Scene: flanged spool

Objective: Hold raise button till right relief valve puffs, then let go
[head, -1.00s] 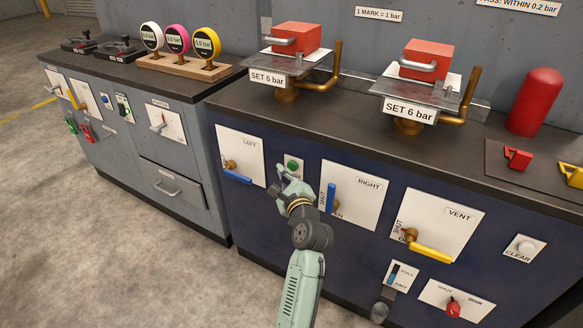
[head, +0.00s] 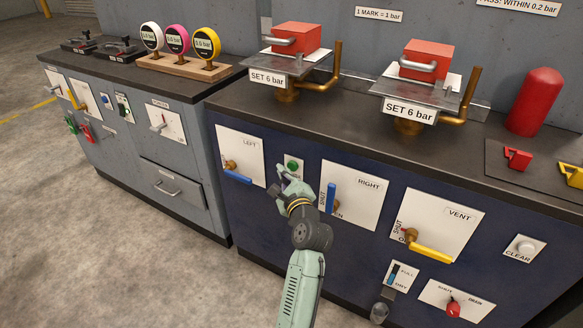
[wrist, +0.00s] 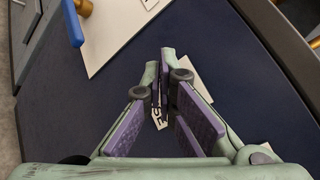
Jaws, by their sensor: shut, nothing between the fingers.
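The raise button is a green button (head: 292,164) on a small white plate between the LEFT and RIGHT valve panels in the head view. My gripper (head: 281,171) is shut and empty, its tips at the lower left of the green button as pictured. Whether they touch it cannot be told. In the wrist view my gripper (wrist: 167,62) covers most of a small white plate (wrist: 199,79); the button is hidden there. The right relief valve (head: 425,62) is a red block over a plate marked SET 6 bar, with clear air around it. The left relief valve (head: 296,40) looks alike.
Three round gauges (head: 178,40) stand on a wooden block at the left. The LEFT handle (head: 237,179), RIGHT handle (head: 331,198) and yellow VENT handle (head: 432,254) stick out near my arm. A CLEAR button (head: 524,248) is at the right.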

